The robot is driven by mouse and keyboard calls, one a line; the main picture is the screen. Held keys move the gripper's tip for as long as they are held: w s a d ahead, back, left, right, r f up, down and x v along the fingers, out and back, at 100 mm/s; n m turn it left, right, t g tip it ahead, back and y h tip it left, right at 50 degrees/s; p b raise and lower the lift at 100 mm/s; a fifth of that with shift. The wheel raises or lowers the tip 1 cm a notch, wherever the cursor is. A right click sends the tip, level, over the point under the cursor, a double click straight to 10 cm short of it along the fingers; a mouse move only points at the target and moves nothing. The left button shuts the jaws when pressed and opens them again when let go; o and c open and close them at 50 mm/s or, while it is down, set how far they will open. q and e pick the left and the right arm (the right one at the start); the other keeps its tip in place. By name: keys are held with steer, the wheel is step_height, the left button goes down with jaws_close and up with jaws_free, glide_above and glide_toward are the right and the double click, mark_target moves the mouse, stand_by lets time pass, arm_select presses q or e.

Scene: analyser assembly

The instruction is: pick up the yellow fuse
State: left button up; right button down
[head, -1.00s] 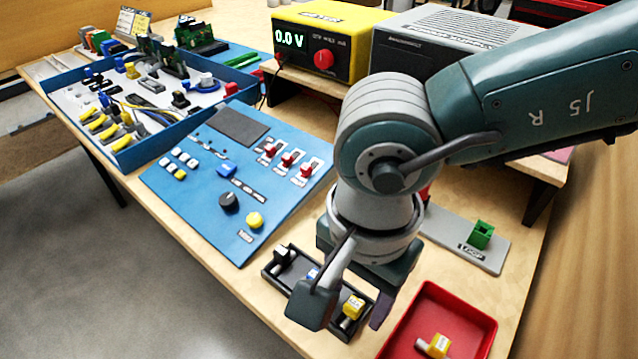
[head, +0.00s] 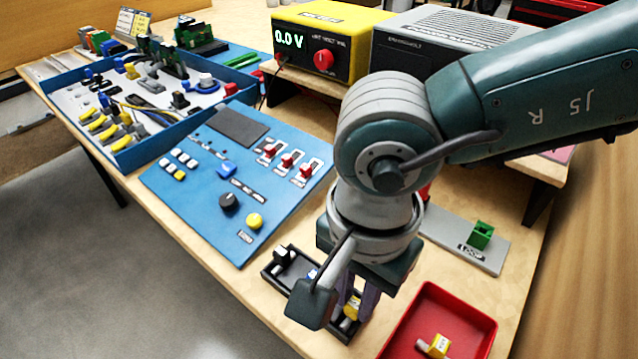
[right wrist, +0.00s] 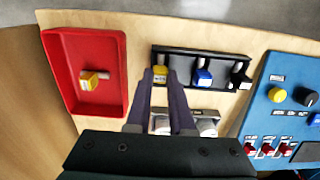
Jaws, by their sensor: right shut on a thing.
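A yellow fuse (head: 350,309) sits at the near right end of a black holder (head: 268,273). My right gripper (head: 356,300) is shut on this fuse, with its fingers pointing down on either side of it. In the right wrist view the fuse (right wrist: 160,71) shows between the fingertips (right wrist: 160,80), still at the holder (right wrist: 215,54). A second yellow fuse (head: 436,344) lies in the red tray (head: 459,301). It also shows in the right wrist view (right wrist: 92,79). My left gripper is not in view.
A blue fuse (right wrist: 203,76) and a dark fuse with a white part (head: 283,257) stand in the same holder. A blue control panel (head: 190,210) lies to the left. A grey plate with a green block (head: 480,236) is behind the red tray.

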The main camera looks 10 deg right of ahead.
mark_target(355, 303)
steer(key=shift+r, duration=0.45)
step_height(355, 303, up, 19)
steer(key=p, duration=0.1)
steer(key=shift+p, duration=0.35)
steer(key=c, duration=1.4)
jaws_free()
jaws_close()
